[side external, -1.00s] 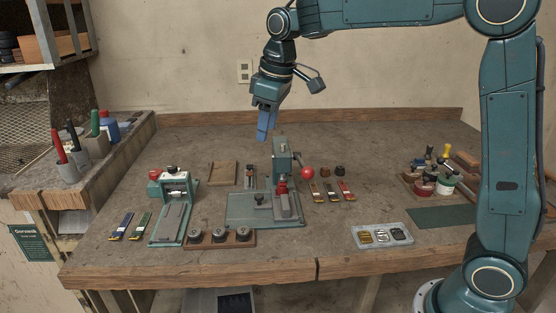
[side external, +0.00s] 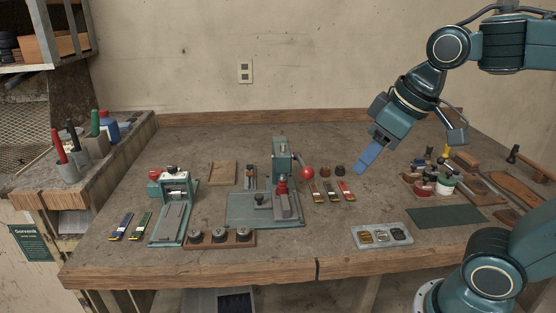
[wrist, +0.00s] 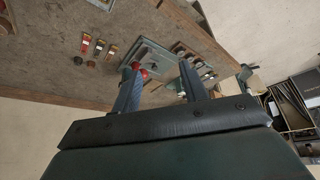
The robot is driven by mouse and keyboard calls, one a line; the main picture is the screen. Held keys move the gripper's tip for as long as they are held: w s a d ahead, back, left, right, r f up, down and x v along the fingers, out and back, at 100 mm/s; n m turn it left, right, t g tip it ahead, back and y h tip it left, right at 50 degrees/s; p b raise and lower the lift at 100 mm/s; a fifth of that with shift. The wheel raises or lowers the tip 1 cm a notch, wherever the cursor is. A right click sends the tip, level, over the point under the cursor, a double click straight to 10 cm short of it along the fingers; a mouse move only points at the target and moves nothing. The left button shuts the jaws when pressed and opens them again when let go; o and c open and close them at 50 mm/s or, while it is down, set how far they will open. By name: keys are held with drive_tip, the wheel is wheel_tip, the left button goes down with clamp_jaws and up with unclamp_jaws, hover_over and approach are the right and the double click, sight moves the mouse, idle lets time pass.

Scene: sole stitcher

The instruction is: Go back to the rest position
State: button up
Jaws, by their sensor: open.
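My gripper (side external: 368,158) hangs in the air above the right half of the bench, tilted down to the left. It is empty. In the wrist view its two fingers (wrist: 158,82) stand apart with nothing between them, and the bench shows beyond them. In the side view the fingers overlap, so the gap between them is hidden there. The teal press with the red-ball lever (side external: 283,170) stands on the bench to the left of my gripper, clear of it.
A teal clamp fixture (side external: 174,207) and a wooden block with dark knobs (side external: 220,238) stand at left. A grey tray (side external: 357,237) with small parts sits at front right. Jars (side external: 425,187) and tools lie at right. The green mat (side external: 447,217) is bare.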

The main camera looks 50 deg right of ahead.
drive_tip(key=s+f+m, duration=0.1)
drive_tip(key=s+f, duration=0.2)
drive_tip(key=s, duration=0.2)
drive_tip(key=shift+s+t, duration=0.15)
drive_tip(key=shift+t, duration=0.15)
